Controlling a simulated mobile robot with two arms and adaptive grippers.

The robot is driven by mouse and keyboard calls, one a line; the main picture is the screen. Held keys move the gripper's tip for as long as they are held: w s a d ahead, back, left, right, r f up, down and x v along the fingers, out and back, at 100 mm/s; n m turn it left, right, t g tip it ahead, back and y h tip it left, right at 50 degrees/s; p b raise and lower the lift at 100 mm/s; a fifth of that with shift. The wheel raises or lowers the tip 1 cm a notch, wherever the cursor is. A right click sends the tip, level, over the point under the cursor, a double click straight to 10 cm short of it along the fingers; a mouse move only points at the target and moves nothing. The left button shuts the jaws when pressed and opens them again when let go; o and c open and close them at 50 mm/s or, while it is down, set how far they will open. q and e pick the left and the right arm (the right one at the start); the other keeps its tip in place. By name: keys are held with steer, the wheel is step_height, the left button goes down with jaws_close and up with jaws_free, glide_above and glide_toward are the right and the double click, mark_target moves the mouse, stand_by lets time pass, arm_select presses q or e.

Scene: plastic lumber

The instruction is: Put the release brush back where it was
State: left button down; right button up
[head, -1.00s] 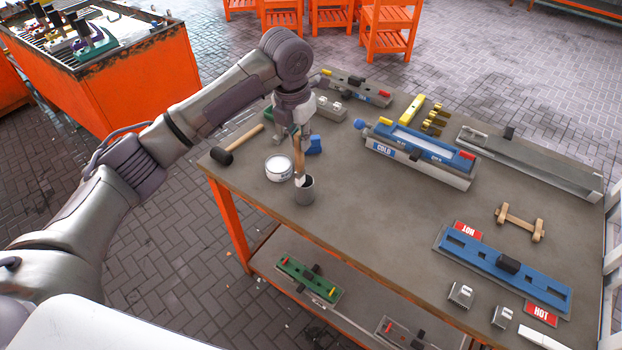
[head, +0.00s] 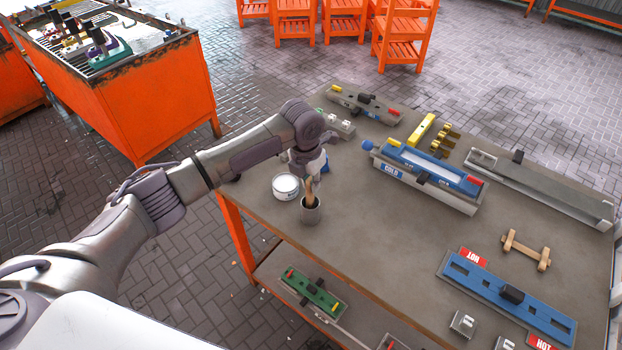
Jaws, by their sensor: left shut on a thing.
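The release brush (head: 311,190) has a light wooden handle and stands upright. My right gripper is not in view.
A blue mold labelled COLD (head: 430,175) and a blue plate (head: 505,295) between HOT signs lie to the right. The table (head: 380,235) is clear right of the cup.

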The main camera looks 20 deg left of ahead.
arm_select(q)
steer(key=shift+f, duration=0.1)
steer(key=c, duration=1.1)
jaws_free()
steer(key=shift+c, duration=0.2)
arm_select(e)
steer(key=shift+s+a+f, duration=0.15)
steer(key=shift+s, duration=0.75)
arm_select(q)
steer(key=shift+r, duration=0.3)
step_height(320, 180, up, 12)
steer(key=s+b, duration=0.1)
steer(key=b, duration=0.1)
steer(key=shift+s+a+f+b, duration=0.2)
steer(key=shift+s+a+b, duration=0.1)
steer(key=shift+b, duration=0.1)
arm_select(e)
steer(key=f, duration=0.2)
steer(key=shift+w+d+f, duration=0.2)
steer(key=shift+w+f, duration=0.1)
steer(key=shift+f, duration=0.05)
